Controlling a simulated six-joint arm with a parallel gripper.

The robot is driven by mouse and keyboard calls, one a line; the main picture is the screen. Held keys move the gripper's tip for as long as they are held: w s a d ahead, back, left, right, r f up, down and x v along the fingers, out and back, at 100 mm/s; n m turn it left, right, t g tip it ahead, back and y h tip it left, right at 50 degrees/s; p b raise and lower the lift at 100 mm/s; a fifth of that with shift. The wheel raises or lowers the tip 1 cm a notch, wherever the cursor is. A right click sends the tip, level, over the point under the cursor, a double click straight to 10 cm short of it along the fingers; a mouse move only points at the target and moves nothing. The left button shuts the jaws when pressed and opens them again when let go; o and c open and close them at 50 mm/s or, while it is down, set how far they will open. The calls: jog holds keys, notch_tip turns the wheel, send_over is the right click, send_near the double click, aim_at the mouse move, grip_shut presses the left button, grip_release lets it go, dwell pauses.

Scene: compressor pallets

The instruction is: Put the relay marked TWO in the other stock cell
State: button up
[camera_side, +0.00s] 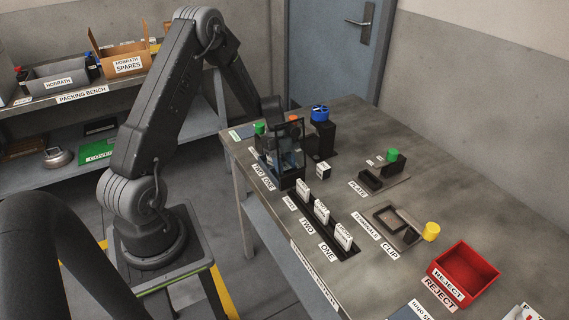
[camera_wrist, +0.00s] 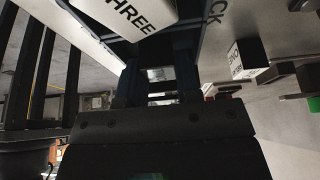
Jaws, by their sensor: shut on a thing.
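My gripper (camera_side: 285,153) is at the dark, boxy stand at the left rear of the table, above the labels TWO and ONE (camera_side: 264,178). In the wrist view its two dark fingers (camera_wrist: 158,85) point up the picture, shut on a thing. A small dark block with a white lettered face (camera_side: 323,170) stands on the table just right of my gripper. A similar block (camera_wrist: 248,60) shows in the wrist view.
Upright white cards (camera_side: 321,211) stand in a row in front, by labels TWO and ONE. A blue-topped post (camera_side: 320,114) stands behind. A plate fixture (camera_side: 370,181), terminals tray (camera_side: 398,226), yellow cylinder (camera_side: 431,231) and red reject bin (camera_side: 466,268) lie right. The right rear table is clear.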

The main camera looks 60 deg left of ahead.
jog(key=o, duration=0.7)
jog(key=shift+f, duration=0.1)
jog(key=v, duration=1.2)
